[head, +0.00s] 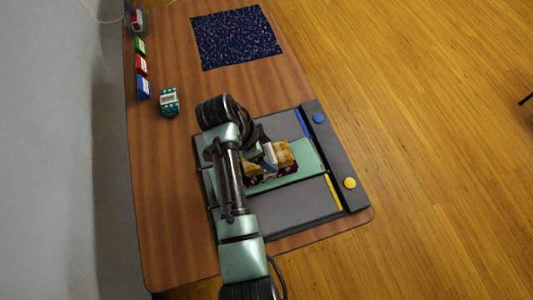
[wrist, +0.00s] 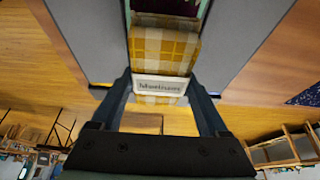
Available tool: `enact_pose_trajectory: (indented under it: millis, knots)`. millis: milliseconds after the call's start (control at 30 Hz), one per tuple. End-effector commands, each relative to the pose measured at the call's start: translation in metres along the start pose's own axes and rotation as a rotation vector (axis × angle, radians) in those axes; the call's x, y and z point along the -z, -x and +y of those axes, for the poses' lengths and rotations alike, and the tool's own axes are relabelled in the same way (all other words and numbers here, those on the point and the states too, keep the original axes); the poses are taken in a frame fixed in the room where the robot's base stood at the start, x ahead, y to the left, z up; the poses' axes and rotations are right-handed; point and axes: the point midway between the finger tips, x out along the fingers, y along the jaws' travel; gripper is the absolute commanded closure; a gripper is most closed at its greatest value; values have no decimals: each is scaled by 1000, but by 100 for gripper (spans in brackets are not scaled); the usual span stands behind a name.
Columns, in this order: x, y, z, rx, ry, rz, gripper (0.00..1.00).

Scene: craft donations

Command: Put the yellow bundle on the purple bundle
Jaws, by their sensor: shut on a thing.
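The yellow bundle (head: 284,153) is a yellow and white checked cloth block with a white label, over the middle of the grey board. It fills the space between the fingers in the wrist view (wrist: 165,50). My gripper (head: 267,156) is shut on it, as the wrist view also shows (wrist: 162,78). The purple bundle (wrist: 172,5) shows as a dark purple patch at the top edge of the wrist view, beyond the yellow one. In the head view, dark patterned cloth shows low beside the yellow bundle. My arm hides part of both, and I cannot tell whether they touch.
The grey board (head: 290,222) has a green middle strip (head: 312,158) and a side rail with a blue button (head: 319,118) and a yellow button (head: 349,183). A teal bundle (head: 169,101) stands left. A speckled navy mat (head: 236,37) lies clear at the far end.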

Motion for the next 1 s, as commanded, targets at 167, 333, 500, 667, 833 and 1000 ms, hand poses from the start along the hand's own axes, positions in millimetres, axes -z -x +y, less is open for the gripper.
enact_pose_trajectory:
  millis: [167, 333, 500, 667, 833, 1000]
  knots:
    - [-4, -11, 0, 1, -2, 0, 81]
    - [-4, -11, 0, 2, -1, 0, 81]
    - [-5, -13, 0, 1, -1, 0, 15]
    - [-5, -13, 0, 1, 0, 0, 0]
    - [-5, -12, 0, 2, -1, 0, 0]
    - [-4, 4, -1, 5, 0, 1, 0]
